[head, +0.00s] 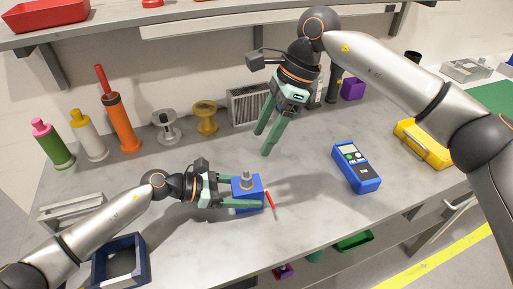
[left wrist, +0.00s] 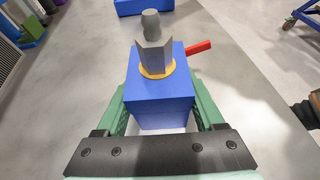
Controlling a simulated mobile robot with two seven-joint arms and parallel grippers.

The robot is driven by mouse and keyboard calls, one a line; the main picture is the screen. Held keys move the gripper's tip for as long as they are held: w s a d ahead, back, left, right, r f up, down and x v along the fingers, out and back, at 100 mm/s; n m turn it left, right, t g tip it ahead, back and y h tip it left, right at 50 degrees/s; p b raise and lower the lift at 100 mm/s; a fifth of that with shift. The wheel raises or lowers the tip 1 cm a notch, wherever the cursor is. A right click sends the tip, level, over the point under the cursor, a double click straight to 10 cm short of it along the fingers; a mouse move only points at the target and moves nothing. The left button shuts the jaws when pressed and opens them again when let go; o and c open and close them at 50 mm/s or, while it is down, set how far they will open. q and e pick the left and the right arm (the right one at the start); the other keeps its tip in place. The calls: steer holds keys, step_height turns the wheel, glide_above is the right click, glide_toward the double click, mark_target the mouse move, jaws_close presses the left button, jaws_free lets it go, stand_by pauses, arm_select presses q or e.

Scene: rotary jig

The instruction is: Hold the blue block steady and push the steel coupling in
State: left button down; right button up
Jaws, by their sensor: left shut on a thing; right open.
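The blue block (head: 245,191) stands on the grey bench in the head view, and it also fills the middle of the left wrist view (left wrist: 160,95). The grey steel coupling (left wrist: 154,50) stands upright on the block's top, with an orange-yellow ring (left wrist: 157,72) around its base. The coupling also shows in the head view (head: 246,177). My left gripper (head: 250,196) is shut on the block, one finger on each side. My right gripper (head: 266,142) is open and empty, pointing down above the bench, behind and to the right of the block, apart from it.
A red handle (head: 270,199) sticks out beside the block. A blue meter (head: 356,167) lies to the right, a yellow case (head: 423,144) beyond it. Bottles and spools, including a yellow spool (head: 206,116), line the back. A dark blue bin (head: 121,261) stands front left.

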stand_by(0.4)
arm_select(q)
jaws_free()
